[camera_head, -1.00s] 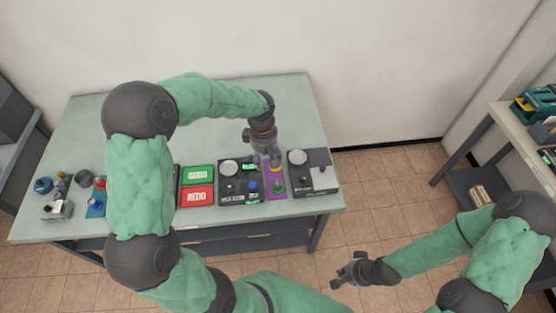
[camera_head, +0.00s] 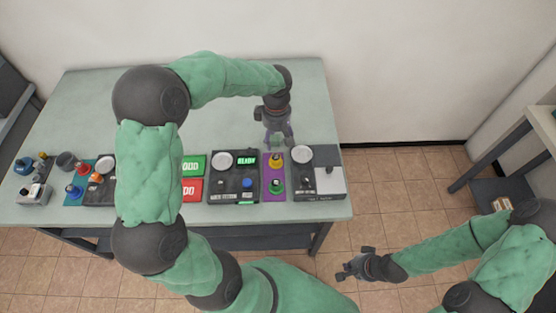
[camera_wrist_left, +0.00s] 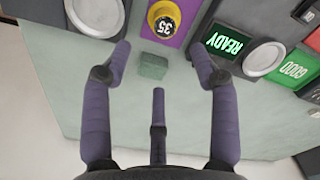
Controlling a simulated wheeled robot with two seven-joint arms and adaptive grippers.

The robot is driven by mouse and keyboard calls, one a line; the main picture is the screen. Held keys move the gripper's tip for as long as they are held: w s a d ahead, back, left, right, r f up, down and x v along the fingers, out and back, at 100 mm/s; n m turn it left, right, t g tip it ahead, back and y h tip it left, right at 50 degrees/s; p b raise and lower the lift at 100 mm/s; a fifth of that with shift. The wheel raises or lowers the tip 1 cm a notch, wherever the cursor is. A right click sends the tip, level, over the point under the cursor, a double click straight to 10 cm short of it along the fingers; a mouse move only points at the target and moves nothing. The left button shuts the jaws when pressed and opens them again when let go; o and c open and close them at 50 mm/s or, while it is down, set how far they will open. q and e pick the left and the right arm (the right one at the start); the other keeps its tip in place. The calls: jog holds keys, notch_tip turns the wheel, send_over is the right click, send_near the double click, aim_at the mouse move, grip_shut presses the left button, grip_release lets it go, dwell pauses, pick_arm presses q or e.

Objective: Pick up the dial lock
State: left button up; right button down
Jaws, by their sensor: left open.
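A yellow round dial marked 35 (camera_wrist_left: 163,18), which looks like the dial lock, sits on a purple panel (camera_wrist_left: 190,8) at the top of the left wrist view. In the head view the yellow dial (camera_head: 276,157) is at the back of the purple panel, behind a green round piece (camera_head: 277,185). My left gripper (camera_head: 278,139) is open and empty, just behind the dial and apart from it. My right gripper (camera_head: 352,264) is open and empty, off the table's front right.
Black devices with white round plates flank the panel: one with a READY display (camera_head: 234,186) and one at the right (camera_head: 317,182). Green (camera_head: 194,166) and red signs lie further left, partly behind my left arm. The table's back area (camera_head: 230,125) is clear.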

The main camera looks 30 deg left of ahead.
aim_at(276, 157)
pick_arm(q)
notch_tip(276, 157, down, 5)
jog(key=shift+s+f+b, duration=0.1)
jog(key=shift+b, duration=0.6)
jog(key=f, duration=0.1)
jog(key=f+b, duration=0.1)
jog(key=f, duration=0.1)
jog(key=f+b, duration=0.1)
jog(key=shift+s+f, duration=0.2)
jog(key=shift+s, duration=0.2)
jog(key=shift+f, duration=0.45)
jog(key=shift+r, duration=0.1)
jog(key=shift+c, duration=0.2)
grip_shut()
